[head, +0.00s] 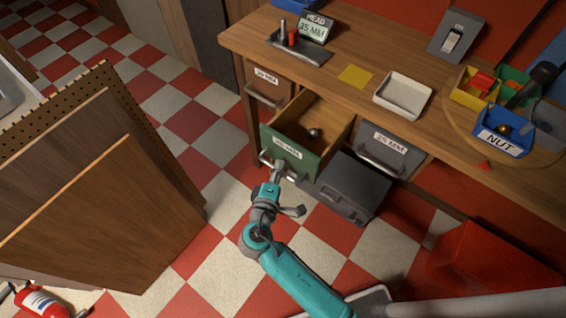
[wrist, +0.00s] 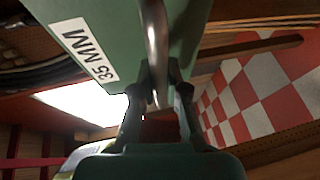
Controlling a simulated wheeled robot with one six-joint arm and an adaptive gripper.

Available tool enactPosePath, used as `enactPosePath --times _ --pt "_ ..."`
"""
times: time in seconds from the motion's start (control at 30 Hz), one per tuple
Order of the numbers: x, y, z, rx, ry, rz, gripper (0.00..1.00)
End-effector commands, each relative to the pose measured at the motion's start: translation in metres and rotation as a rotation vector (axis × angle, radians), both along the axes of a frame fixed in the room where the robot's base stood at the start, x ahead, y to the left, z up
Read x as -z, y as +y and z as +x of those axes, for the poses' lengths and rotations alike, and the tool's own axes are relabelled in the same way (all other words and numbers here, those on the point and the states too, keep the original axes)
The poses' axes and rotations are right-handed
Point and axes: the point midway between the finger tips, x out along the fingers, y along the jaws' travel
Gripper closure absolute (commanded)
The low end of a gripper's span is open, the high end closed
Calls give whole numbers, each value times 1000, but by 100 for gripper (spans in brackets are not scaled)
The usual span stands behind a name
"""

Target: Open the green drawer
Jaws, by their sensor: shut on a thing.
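The green drawer (head: 299,166), labelled 35 MM, stands pulled out from the left part of the workbench, its wooden inside showing. A small dark round thing (head: 314,133) lies in it. My gripper (head: 277,172) is at the drawer's front, shut on its metal handle (head: 264,157). In the wrist view the handle (wrist: 154,40) runs between the two fingers of my gripper (wrist: 160,95), with the green drawer front (wrist: 110,25) close behind. My gripper partly hides the handle in the head view.
A dark grey case or drawer (head: 345,188) sits right of the green drawer, below a closed grey drawer (head: 385,145). A brown drawer (head: 268,88) is above left. Wooden panels (head: 110,220) stand at left. Checkered floor (head: 215,235) is clear between them and my arm.

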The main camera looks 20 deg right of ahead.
Motion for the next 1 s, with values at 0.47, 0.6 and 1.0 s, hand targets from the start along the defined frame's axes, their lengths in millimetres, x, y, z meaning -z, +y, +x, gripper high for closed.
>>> enactPosePath --times 0.47,0.6,1.0 --pt "1 1 -1 0 1 0 62" --pt "1 1 -1 0 1 0 61" --pt "-3 12 -17 -4 0 -1 61"
